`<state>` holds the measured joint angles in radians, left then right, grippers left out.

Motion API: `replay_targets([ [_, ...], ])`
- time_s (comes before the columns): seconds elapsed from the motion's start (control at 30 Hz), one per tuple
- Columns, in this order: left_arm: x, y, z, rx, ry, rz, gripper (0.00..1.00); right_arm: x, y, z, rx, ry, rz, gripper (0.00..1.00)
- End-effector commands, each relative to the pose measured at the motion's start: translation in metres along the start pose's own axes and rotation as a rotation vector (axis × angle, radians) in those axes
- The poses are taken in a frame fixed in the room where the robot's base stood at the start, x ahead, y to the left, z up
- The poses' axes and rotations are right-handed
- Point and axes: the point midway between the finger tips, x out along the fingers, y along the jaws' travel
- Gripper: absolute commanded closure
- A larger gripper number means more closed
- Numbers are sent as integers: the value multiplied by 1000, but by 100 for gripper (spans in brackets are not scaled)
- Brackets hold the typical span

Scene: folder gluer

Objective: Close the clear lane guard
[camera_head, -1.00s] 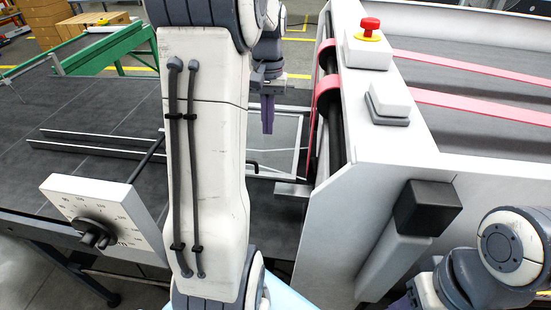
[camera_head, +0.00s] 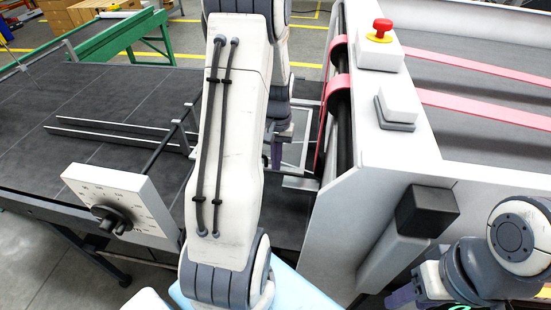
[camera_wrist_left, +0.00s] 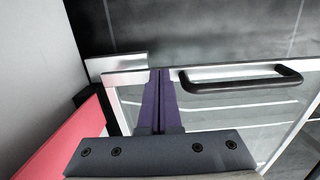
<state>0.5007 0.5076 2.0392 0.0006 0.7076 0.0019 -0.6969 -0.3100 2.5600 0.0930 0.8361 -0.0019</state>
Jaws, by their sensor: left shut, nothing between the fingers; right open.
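The clear lane guard, a see-through panel in a silver metal frame (camera_head: 304,150), is beside the machine's rollers in the head view, partly hidden by my left arm. In the left wrist view its clear pane (camera_wrist_left: 225,112) fills the right half, and its black bar handle (camera_wrist_left: 240,80) sits along the frame's upper rail. I cannot tell its exact angle. My left gripper (camera_head: 277,158) is shut and empty; its purple fingers (camera_wrist_left: 160,75) overlap the rail left of the handle, contact unclear. My right gripper (camera_head: 400,298) is open and empty at the bottom edge, partly cut off.
A white machine side wall (camera_head: 390,140) with a red stop button (camera_head: 381,28) stands on the right. Red belts (camera_head: 480,68) run behind it. A white dial panel (camera_head: 115,205) stands at left in front of the dark table (camera_head: 60,110). Metal rails (camera_head: 120,135) lie on the table.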

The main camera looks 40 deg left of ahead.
Motion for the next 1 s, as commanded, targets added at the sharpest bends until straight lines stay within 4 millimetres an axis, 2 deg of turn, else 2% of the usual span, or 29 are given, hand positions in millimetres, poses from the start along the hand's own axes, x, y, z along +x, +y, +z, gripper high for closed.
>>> replay_targets([
  [0.27,3,0,0,-1,0,0,100,3,0,0,0,0,0,50],
  [0.6,55,0,1,-1,-1,0,100,37,3,2,5,-1,0,50],
  [1.0,59,0,3,0,-6,0,100,37,3,2,5,0,0,50],
])
